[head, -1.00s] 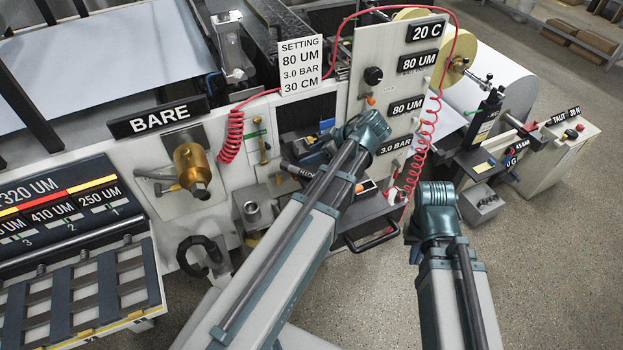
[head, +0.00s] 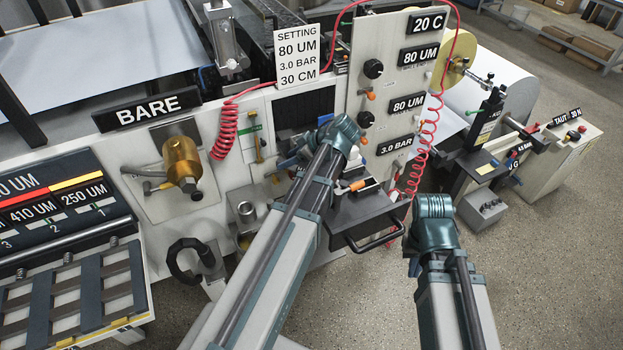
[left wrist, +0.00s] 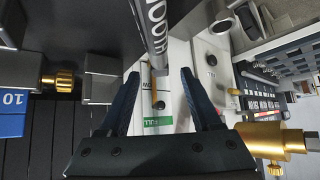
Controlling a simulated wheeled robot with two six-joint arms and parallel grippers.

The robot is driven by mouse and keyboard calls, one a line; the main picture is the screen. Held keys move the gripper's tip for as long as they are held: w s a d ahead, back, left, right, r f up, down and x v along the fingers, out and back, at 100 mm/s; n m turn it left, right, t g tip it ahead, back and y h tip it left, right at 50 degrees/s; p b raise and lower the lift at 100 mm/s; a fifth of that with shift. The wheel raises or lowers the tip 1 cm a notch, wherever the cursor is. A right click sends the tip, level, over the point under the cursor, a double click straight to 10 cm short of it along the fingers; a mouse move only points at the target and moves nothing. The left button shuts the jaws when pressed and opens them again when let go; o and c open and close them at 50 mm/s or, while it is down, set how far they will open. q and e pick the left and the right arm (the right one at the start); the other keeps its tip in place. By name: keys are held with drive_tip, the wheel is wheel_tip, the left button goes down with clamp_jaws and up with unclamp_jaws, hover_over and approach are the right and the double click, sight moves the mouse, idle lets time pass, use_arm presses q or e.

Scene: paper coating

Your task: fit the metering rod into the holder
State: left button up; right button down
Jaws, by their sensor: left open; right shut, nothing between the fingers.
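My left gripper is open in the left wrist view (left wrist: 159,78), with its two dark fingers apart. A round grey bar (left wrist: 150,25) with white letters ending "OOTH" points down towards the space between the fingertips; I cannot tell whether it is the metering rod. No finger is seen closed on it. Behind it is a white panel with a small brass lever and a green label (left wrist: 158,122). In the head view the left gripper is largely hidden behind its arm, near the machine front. My right arm ends low at the right; its gripper is hidden. I cannot make out the holder for certain.
A brass cylinder (head: 183,163) juts from the front below the BARE sign (head: 147,108). A grey tray with a black handle (head: 368,215) sticks out below the dial panel. Red coiled hoses hang on both sides. A slotted rack (head: 70,295) is at lower left.

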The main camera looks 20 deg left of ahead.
use_arm(q)
drive_tip(key=shift+b+x, duration=0.3)
drive_tip(key=shift+x, duration=0.7)
drive_tip(key=shift+r, duration=0.1)
clamp_jaws()
